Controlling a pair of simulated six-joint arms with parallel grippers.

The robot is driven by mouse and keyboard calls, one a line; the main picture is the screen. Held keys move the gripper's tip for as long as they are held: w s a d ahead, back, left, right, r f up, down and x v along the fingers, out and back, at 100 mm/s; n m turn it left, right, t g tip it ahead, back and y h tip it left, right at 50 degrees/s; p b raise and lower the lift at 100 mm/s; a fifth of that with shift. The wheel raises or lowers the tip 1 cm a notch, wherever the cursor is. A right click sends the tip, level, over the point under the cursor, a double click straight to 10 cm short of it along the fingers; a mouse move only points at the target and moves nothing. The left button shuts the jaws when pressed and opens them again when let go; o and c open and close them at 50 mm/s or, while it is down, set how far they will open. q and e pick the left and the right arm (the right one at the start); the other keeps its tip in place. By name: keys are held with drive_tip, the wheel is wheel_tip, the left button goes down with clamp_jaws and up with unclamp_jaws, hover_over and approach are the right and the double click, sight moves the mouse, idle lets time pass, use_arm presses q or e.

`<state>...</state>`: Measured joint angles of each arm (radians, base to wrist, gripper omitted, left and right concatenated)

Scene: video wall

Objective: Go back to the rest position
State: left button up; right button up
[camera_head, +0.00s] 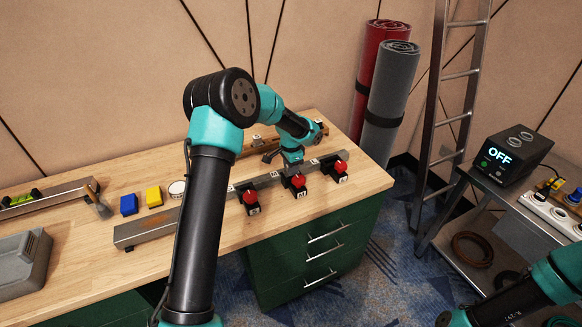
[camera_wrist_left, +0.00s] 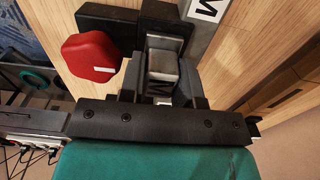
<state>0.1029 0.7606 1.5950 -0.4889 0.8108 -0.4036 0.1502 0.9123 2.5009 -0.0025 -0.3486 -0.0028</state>
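My left arm reaches over the wooden workbench (camera_head: 90,230). Its gripper (camera_head: 284,160) is low at the grey rail (camera_head: 262,181), behind the red-topped black units. In the left wrist view the dark gripper fingers (camera_wrist_left: 163,75) frame a grey metallic block, with part of a letter M below it. I cannot tell whether the block is gripped or part of the fingers. A red-topped unit (camera_wrist_left: 92,53) stands beside the fingers at left. My right arm shows only as teal and black links at the lower right; its gripper is out of view.
Three red-topped units stand along the rail, one being the middle unit (camera_head: 297,185). A blue block (camera_head: 129,204), yellow block (camera_head: 154,196) and grey case (camera_head: 22,262) are left. A ladder (camera_head: 450,110), rolled mats (camera_head: 391,95) and an "OFF" box (camera_head: 512,158) are right.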

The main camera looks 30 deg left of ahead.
use_arm(q)
drive_tip(key=o, duration=0.8)
drive_tip(key=shift+d, duration=0.1)
drive_tip(key=shift+c, duration=0.4)
drive_tip(key=shift+r, duration=0.2)
drive_tip(key=shift+o, duration=0.4)
drive_tip(key=shift+r, duration=0.75)
drive_tip(key=shift+o, duration=1)
drive_tip(key=shift+r, duration=2.6)
